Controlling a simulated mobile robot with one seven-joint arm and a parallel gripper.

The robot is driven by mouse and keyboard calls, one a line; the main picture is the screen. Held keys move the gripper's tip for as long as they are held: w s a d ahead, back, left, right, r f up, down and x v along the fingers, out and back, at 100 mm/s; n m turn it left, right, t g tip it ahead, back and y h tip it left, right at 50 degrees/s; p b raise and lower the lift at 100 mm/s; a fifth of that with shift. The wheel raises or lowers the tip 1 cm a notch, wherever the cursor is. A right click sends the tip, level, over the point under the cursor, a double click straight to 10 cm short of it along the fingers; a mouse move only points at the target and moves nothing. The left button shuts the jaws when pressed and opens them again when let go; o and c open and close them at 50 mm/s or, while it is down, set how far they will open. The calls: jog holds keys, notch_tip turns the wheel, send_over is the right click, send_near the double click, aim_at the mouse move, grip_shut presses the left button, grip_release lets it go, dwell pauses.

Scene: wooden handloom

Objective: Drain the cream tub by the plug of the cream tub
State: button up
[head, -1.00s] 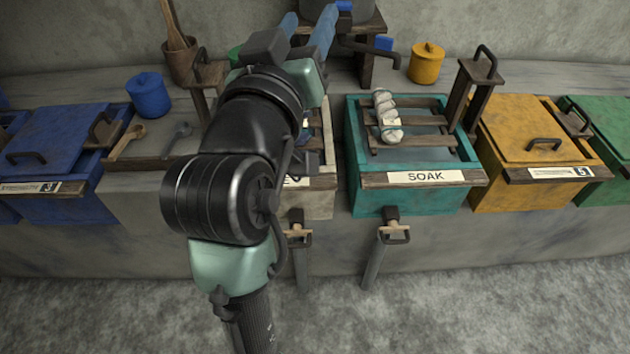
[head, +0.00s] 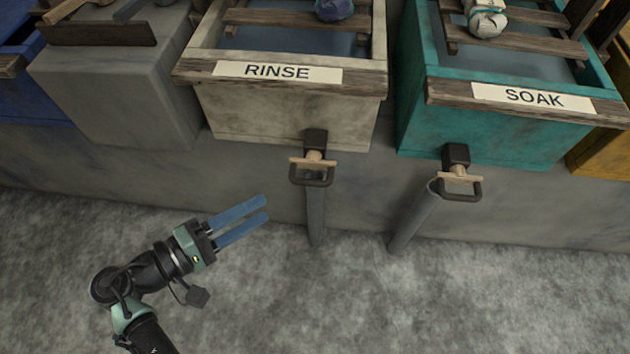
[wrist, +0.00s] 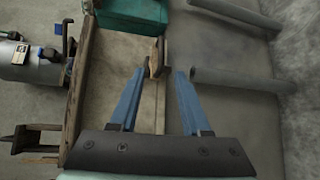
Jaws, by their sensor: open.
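The cream tub (head: 290,110), labelled RINSE, stands at the top middle of the head view. Its plug (head: 313,160), a dark block with a wooden piece and a dark loop handle, sits low on its front above a grey drain pipe (head: 315,215). My gripper (head: 266,208) is open and empty, left of and below the plug, with its blue fingers pointing right toward the pipe. In the wrist view the plug (wrist: 155,60) shows ahead, between and beyond the open fingertips, apart from them. The cream tub's front (wrist: 110,70) lies to its left there.
The teal SOAK tub (head: 480,130) with its own plug (head: 458,175) and pipe (head: 414,220) stands to the right. A grey stone block (head: 115,100) and a blue tub (head: 35,110) are to the left. The floor (head: 300,300) in front is clear.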

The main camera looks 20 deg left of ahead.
aim_at(311, 182)
jog(key=b+x, duration=0.4)
jog(key=x, duration=0.8)
jog(key=shift+w+d+f, duration=0.2)
jog(key=shift+d, duration=0.15)
grip_shut()
dwell(1.0)
